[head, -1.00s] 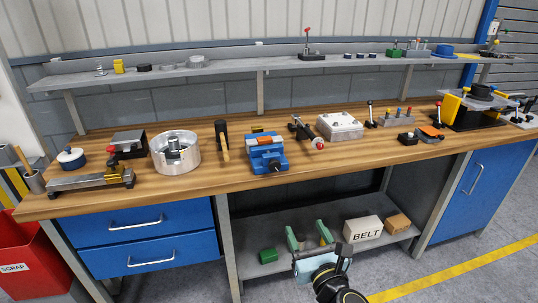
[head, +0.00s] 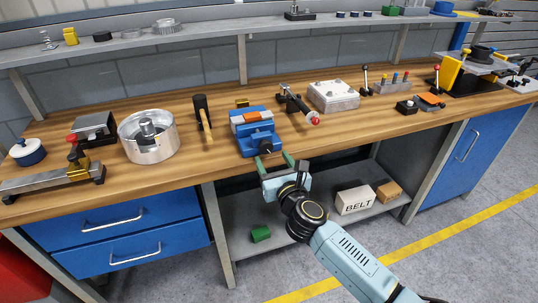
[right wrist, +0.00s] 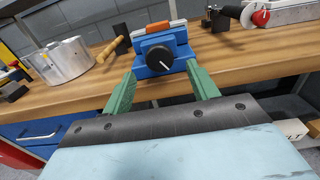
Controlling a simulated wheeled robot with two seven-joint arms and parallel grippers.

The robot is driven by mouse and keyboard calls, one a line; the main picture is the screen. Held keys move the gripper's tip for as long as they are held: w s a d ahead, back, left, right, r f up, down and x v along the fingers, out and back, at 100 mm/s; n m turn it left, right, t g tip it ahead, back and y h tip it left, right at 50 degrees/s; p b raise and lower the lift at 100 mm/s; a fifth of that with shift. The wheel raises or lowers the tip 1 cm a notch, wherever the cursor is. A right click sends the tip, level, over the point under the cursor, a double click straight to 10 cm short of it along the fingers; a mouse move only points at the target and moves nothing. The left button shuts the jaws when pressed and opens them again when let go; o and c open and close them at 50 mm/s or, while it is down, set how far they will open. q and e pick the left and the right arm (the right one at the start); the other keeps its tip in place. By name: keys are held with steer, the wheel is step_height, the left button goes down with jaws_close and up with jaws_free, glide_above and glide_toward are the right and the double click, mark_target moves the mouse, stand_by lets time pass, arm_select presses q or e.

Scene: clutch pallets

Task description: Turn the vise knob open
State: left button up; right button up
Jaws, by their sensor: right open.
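The blue vise (head: 257,122) sits at the front edge of the wooden bench, with an orange and grey piece between its jaws. Its round black knob (head: 266,147) faces me, and in the right wrist view the knob (right wrist: 157,59) has a thin pale bar across it. My right gripper (head: 275,160) is open and empty just in front of and below the knob. In the right wrist view its green fingers (right wrist: 161,75) stand apart, and the knob shows between and just beyond their tips; I see no contact. My left gripper is not in view.
A wooden-handled hammer (head: 203,114) and a metal pot-like cylinder (head: 148,140) stand left of the vise. A lever tool with a red knob (head: 315,120) and a bolted metal block (head: 334,97) stand to its right. The bench's front edge lies below the vise.

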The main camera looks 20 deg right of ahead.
mark_target(267, 149)
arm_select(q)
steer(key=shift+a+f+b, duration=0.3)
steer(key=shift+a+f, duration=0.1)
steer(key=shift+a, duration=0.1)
arm_select(e)
steer(key=shift+w+a, duration=0.1)
steer(key=shift+w, duration=1.75)
steer(key=shift+c, duration=0.5)
